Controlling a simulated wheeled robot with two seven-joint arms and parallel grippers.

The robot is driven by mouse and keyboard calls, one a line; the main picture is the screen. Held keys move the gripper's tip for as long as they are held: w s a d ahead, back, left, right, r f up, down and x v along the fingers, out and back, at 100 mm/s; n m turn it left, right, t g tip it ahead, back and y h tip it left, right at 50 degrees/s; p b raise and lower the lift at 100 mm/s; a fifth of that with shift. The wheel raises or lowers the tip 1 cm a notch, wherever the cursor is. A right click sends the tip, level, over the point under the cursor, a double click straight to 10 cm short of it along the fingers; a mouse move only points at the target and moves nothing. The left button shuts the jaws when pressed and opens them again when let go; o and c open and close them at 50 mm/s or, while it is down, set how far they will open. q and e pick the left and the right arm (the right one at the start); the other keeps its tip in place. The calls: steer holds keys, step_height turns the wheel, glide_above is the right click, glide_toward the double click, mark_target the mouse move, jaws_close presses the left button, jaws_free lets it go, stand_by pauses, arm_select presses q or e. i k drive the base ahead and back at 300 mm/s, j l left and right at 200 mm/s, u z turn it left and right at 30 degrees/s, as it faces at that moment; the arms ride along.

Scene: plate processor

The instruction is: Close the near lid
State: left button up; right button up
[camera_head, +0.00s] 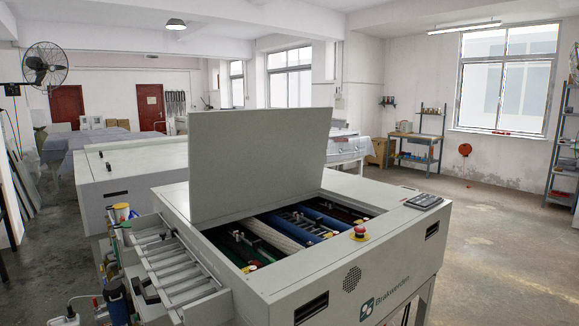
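The near lid (262,160) is a large light grey panel standing raised, close to upright, on the near plate processor (277,291). Below it the opening shows green, white and blue rollers (290,225) inside the machine. The lid's lower edge meets the left and back side of the opening, and it hides part of the opening's far side. Neither of my grippers is in view, and nothing touches the lid.
A feed tray (180,270) juts from the machine's left side. A red stop button (359,232) and a keypad (424,201) sit on its top. A second machine (135,165) stands behind. Open concrete floor (490,240) lies to the right.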

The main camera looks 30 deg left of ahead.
mark_target(239, 160)
steer(key=j+z, duration=0.1)
steer(key=j, duration=0.55)
steer(key=j+z, duration=0.1)
steer(key=j, duration=0.6)
steer(key=k+j+z, duration=0.15)
steer(key=j, duration=0.5)
steer(key=j+z, duration=0.1)
steer(key=j, duration=0.6)
steer(key=j+z, duration=0.1)
steer(key=j, duration=0.45)
steer(key=j+z, duration=0.1)
steer(key=j, duration=0.5)
steer(key=j+z, duration=0.15)
steer(key=j, duration=0.4)
steer(key=k+j+z, duration=0.1)
steer(key=j, duration=0.45)
steer(key=k+j+z, duration=0.1)
steer(key=j, duration=0.45)
steer(key=k+j+z, duration=0.1)
steer(key=j, duration=0.45)
steer(key=k+j, duration=0.1)
steer(key=j, duration=0.55)
steer(key=u, duration=1.45)
